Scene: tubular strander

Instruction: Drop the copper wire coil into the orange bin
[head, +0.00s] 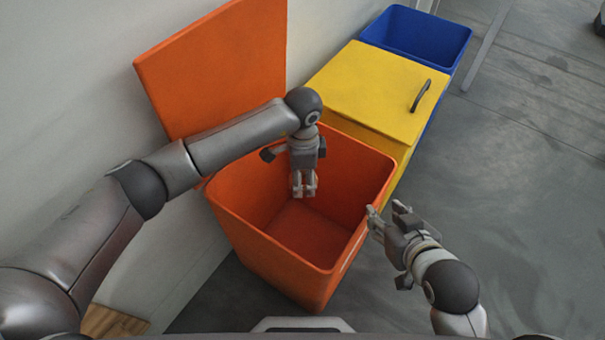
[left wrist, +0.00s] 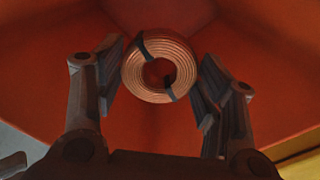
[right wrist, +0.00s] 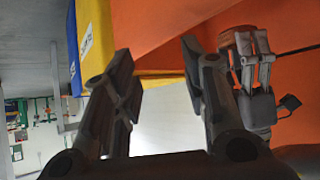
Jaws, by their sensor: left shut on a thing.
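The orange bin (head: 348,250) stands with its lid swung up against the wall, and its inside is empty where I can see it. My left gripper (head: 304,192) points down in the bin's opening. The copper wire coil (left wrist: 160,68), with dark bands around it, sits between its fingertips (left wrist: 158,85), and the jaws are shut on it.
A yellow bin (head: 370,88) with a closed, handled lid stands behind the orange bin, and an open blue bin (head: 420,35) stands behind that. A pale wall (head: 60,90) runs along the left.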

